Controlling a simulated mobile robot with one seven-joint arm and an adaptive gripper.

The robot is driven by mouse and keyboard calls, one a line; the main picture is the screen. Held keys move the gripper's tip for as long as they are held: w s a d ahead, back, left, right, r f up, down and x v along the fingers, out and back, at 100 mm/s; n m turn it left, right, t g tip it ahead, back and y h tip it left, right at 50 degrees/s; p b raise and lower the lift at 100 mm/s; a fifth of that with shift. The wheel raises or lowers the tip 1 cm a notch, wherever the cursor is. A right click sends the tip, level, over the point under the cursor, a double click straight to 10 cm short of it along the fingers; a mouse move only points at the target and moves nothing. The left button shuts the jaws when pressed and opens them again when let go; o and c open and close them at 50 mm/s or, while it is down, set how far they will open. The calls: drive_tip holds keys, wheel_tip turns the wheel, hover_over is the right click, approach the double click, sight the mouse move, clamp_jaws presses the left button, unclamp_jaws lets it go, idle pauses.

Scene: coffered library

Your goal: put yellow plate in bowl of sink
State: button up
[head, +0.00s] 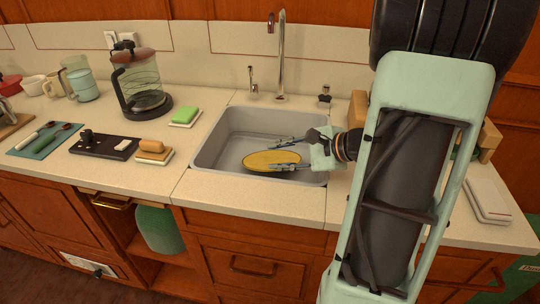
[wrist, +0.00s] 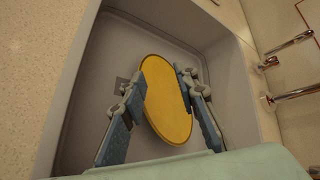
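The yellow oval plate (head: 262,161) is inside the bowl of the grey sink (head: 208,150) and looks flat on its floor, towards the front right. In the wrist view the plate (wrist: 168,112) lies between and partly behind my two fingers. My gripper (head: 288,153) reaches into the sink from the right, with its fingers spread apart over the plate. The gripper (wrist: 163,78) appears open, not clamped on the plate; whether a fingertip touches it I cannot tell. The sink (wrist: 85,120) surrounds the plate, with a square drain fitting left of it.
A tall faucet (head: 282,55) stands behind the sink. Left on the counter are a green sponge (head: 185,115), an orange-brown sponge (head: 153,147), a coffee press (head: 140,85) and several cups. A white stack (head: 487,200) lies at right. The rest of the sink is empty.

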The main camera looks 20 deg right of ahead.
drive_tip(key=p+v, duration=0.1)
drive_tip(key=v, duration=0.7)
drive_tip(key=shift+s+r, duration=0.1)
